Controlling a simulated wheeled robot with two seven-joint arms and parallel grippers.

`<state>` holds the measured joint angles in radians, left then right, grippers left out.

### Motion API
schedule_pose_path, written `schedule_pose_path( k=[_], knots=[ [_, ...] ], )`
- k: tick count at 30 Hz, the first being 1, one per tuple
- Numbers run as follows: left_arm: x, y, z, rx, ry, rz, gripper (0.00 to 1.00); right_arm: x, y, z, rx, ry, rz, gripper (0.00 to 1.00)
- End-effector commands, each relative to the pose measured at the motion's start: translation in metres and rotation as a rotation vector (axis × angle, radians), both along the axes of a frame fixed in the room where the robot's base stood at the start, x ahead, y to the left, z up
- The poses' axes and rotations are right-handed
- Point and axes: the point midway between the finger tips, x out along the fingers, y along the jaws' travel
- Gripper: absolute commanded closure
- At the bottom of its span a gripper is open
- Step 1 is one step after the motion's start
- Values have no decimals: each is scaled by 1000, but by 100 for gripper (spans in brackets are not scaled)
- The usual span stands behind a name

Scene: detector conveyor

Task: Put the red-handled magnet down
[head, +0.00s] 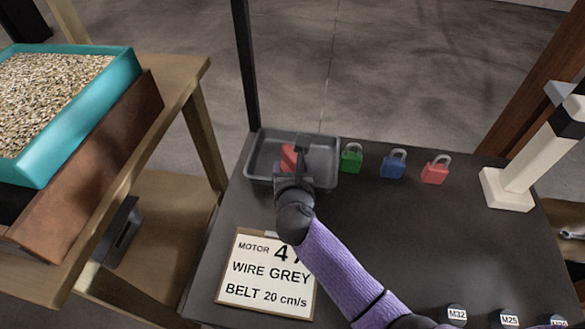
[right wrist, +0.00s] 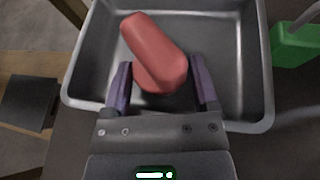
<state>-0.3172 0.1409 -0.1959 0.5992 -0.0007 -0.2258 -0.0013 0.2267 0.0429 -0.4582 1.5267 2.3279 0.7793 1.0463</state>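The red-handled magnet (head: 288,156) is over or in the grey metal tray (head: 328,176). In the right wrist view its red handle (right wrist: 155,50) lies slanted, upper left to lower right, against the tray floor. My right gripper (head: 294,170) reaches over the tray from the near side. In the right wrist view its purple fingers (right wrist: 161,75) stand apart on either side of the handle's near end, with a narrow gap at the right finger. The left finger is close to the handle; I cannot tell whether it touches. The magnet's underside is hidden. My left gripper is out of view.
Green (head: 351,160), blue (head: 393,166) and red (head: 435,171) padlocks stand right of the tray. A sign (head: 266,275) reading motor 47, wire grey, belt 20 cm/s lies in front. A white post (head: 535,160) stands at the right. The dark tabletop's middle is clear.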

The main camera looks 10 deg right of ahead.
Motion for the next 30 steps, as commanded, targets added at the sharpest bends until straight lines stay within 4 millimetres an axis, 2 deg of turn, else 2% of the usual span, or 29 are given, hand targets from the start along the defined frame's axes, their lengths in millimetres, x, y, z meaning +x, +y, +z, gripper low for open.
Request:
schedule_pose_path(
  k=[1, 2, 9, 12, 17, 24, 30],
  knots=[
    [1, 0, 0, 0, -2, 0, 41, -1, 0, -2, -1, 6, 1, 7],
    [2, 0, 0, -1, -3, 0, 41, -1, 0, -2, -2, 6, 1, 1],
    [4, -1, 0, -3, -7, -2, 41, -2, 0, -2, -1, 8, 1, 0],
    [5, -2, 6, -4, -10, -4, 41, -4, 1, 5, -1, 9, 1, 0],
    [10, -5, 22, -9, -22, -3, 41, -34, 7, 20, 0, 9, 2, 0],
    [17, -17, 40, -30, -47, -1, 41, -88, 17, 42, 2, 9, 0, 0],
    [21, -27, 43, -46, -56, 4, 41, -109, 21, 49, 0, 6, 0, 0]
  ],
)
